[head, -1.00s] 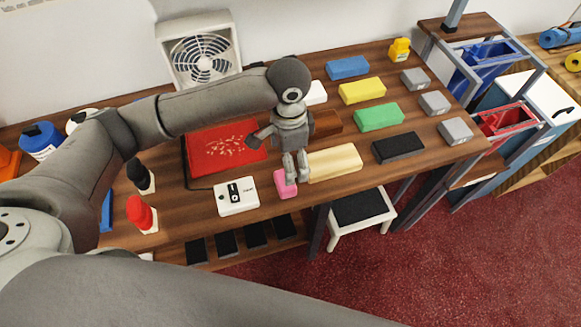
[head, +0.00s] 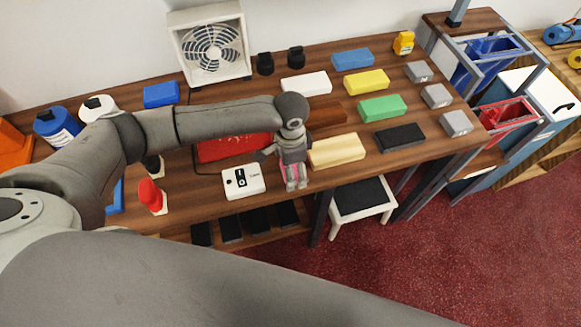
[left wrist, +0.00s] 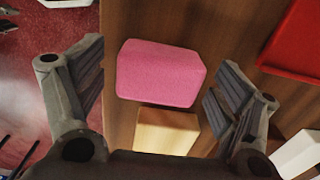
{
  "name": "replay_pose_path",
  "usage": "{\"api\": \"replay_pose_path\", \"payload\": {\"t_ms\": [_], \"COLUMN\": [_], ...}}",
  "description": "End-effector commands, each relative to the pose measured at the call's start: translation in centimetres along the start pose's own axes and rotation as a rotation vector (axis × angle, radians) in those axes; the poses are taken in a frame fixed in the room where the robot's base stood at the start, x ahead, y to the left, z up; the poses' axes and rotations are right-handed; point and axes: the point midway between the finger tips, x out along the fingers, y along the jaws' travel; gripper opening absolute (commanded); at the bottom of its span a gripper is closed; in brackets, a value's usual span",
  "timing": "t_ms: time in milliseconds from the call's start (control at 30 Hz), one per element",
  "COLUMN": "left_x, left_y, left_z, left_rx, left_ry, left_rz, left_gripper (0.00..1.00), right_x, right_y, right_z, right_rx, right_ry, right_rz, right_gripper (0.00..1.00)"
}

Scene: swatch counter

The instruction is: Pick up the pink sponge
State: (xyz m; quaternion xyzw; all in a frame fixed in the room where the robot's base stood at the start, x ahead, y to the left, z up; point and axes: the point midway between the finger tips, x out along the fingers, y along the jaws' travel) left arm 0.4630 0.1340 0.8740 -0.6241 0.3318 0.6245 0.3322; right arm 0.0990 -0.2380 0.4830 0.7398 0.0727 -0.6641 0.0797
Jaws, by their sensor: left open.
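The pink sponge (left wrist: 160,73) shows whole in the left wrist view, between the two spread fingers of my left gripper (left wrist: 158,88) with a gap on each side. In the head view my left gripper (head: 296,184) points down near the front edge of the counter. It hides most of the pink sponge (head: 292,157) there, and only a little pink shows around the fingers. My left gripper is open and holds nothing. My right gripper is not in view.
A cream block (head: 337,150) lies close to the right of my gripper. More coloured blocks stand in rows to the right. The counter's front edge is near.

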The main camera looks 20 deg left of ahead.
Motion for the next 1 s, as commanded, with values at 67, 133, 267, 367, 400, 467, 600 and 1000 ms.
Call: {"api": "replay_pose_path", "payload": {"t_ms": [67, 133, 267, 367, 400, 467, 600, 1000], "left_x": [0.0, 0.0, -0.1, -0.1, -0.1, -0.1, -0.1, -3.9], "left_y": [0.0, 0.0, 0.0, 0.0, 0.0, 0.0, 0.0, 0.6], "left_z": [0.0, 0.0, 0.0, 0.0, 0.0, 0.0, 0.0, 0.2], "left_rx": [0.000, 0.000, 0.000, 0.000, 0.000, 0.000, 0.000, 0.002], "left_ry": [0.000, 0.000, 0.000, 0.000, 0.000, 0.000, 0.000, 0.003], "left_rz": [0.000, 0.000, 0.000, 0.000, 0.000, 0.000, 0.000, 0.001], "left_gripper": [0.80, 0.71, 0.54, 0.48, 0.48, 0.48, 0.48, 0.47], "right_x": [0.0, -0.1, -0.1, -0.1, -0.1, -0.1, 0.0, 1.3], "right_y": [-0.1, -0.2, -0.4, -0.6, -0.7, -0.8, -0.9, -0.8], "right_z": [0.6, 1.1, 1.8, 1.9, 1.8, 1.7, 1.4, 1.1], "right_rx": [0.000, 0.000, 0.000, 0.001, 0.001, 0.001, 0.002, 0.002], "right_ry": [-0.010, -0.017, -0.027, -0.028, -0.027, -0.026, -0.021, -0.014], "right_rz": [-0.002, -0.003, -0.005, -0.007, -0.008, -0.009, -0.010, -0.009], "right_gripper": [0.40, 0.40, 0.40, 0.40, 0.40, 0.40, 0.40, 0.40]}}
